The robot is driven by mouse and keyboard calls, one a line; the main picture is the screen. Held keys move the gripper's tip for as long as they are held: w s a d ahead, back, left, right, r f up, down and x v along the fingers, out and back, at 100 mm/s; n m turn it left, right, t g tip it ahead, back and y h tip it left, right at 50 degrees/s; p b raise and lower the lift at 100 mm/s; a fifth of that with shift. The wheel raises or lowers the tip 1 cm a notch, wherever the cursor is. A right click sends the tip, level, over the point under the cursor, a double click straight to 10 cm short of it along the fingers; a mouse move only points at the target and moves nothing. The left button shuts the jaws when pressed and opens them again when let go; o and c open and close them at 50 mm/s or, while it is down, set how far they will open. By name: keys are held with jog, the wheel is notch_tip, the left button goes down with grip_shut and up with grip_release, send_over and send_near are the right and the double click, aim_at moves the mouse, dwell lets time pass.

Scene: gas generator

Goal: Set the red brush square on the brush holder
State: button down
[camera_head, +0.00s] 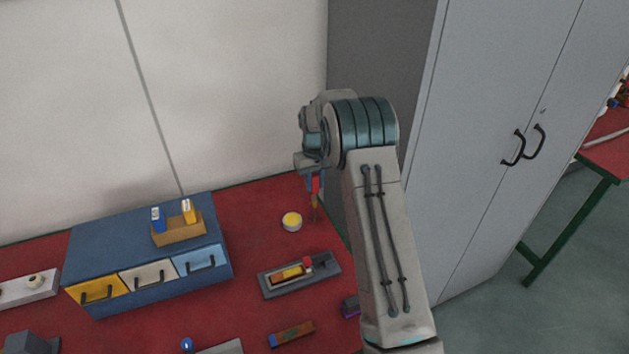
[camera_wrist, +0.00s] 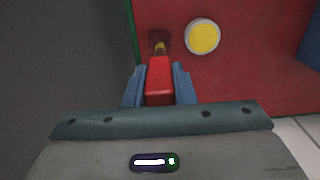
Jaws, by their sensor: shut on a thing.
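My gripper (camera_wrist: 159,72) is shut on the red brush (camera_wrist: 160,82), with one blue-grey finger on each side of its red handle. In the head view the brush (camera_head: 315,186) hangs roughly upright, bristle end down, over the back right of the red table. A brownish dark patch surrounds its far end in the wrist view; I cannot tell whether this is bristles, shadow or a support. I cannot identify the brush holder with certainty. A grey tray (camera_head: 328,269) with a yellow and red piece lies nearer on the table.
A round tin with a yellow top (camera_head: 291,221) stands close to the left of the brush. A blue drawer unit (camera_head: 110,240) with a small box (camera_head: 178,231) on top is farther left. A tall grey cabinet (camera_head: 480,140) stands to the right. A brown-orange bar (camera_head: 291,333) lies near the front.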

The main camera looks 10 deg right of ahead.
aim_at(315, 193)
jog(key=shift+f+b, duration=1.35)
jog(key=shift+f, duration=0.85)
jog(key=shift+f, duration=0.1)
jog(key=c, duration=1.1)
grip_release()
notch_tip(315, 193, up, 13)
jog(key=shift+b, duration=0.85)
jog(key=shift+r, duration=0.45)
jog(key=shift+r, duration=0.1)
